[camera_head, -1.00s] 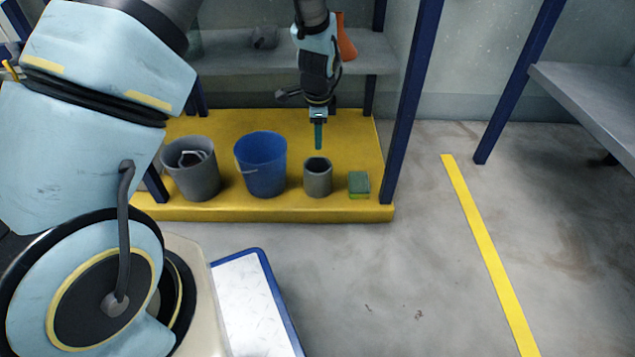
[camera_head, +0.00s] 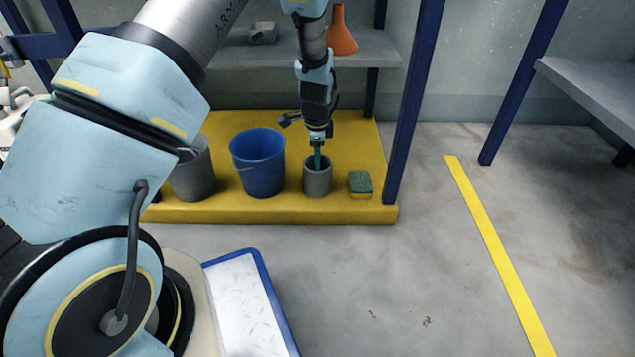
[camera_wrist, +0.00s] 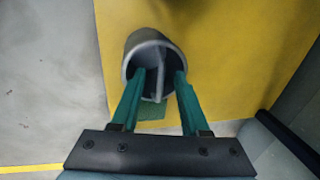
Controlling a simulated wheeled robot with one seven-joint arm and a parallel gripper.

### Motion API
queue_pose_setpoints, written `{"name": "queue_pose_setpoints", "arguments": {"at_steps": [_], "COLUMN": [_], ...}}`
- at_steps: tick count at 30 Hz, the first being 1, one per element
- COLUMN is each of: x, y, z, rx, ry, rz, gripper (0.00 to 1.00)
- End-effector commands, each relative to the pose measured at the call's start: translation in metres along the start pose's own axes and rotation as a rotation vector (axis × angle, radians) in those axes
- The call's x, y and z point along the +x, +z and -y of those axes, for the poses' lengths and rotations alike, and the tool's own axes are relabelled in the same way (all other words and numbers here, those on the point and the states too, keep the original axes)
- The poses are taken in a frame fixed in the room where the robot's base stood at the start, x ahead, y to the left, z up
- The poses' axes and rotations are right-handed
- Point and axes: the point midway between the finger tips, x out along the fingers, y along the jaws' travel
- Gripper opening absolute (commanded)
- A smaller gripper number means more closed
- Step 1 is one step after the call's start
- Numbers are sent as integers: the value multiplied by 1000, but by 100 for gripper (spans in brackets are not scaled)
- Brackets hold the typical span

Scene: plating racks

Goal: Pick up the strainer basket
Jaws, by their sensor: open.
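A small grey open cylinder (camera_head: 317,183), which looks to be the strainer basket, stands upright on the yellow platform between the blue bucket and the sponge. In the wrist view the cylinder (camera_wrist: 134,46) has a thin pale upright piece (camera_wrist: 160,84) inside its mouth. My gripper (camera_head: 317,160) points down from above, with its green fingertips at the cylinder's mouth. In the wrist view my gripper (camera_wrist: 159,76) is open, its fingers spread on either side of the thin piece. The tips appear within the rim; whether they touch anything I cannot tell.
A blue bucket (camera_head: 258,165) stands left of the cylinder, a grey bucket (camera_head: 194,178) farther left, and a green sponge (camera_head: 361,183) close on the right. A blue rack post (camera_head: 412,105) rises at right, and a grey shelf (camera_head: 365,60) is behind.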

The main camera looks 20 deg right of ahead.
Motion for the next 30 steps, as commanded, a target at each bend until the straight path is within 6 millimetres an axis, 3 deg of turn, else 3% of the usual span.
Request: {"name": "queue_pose_setpoints", "arguments": {"at_steps": [5,16,30], "x": [-2,-1,-1], "y": [0,0,0], "z": [0,0,0], "rx": [0,0,0], "ry": [0,0,0], "rz": [0,0,0], "gripper": [43,1,0]}}
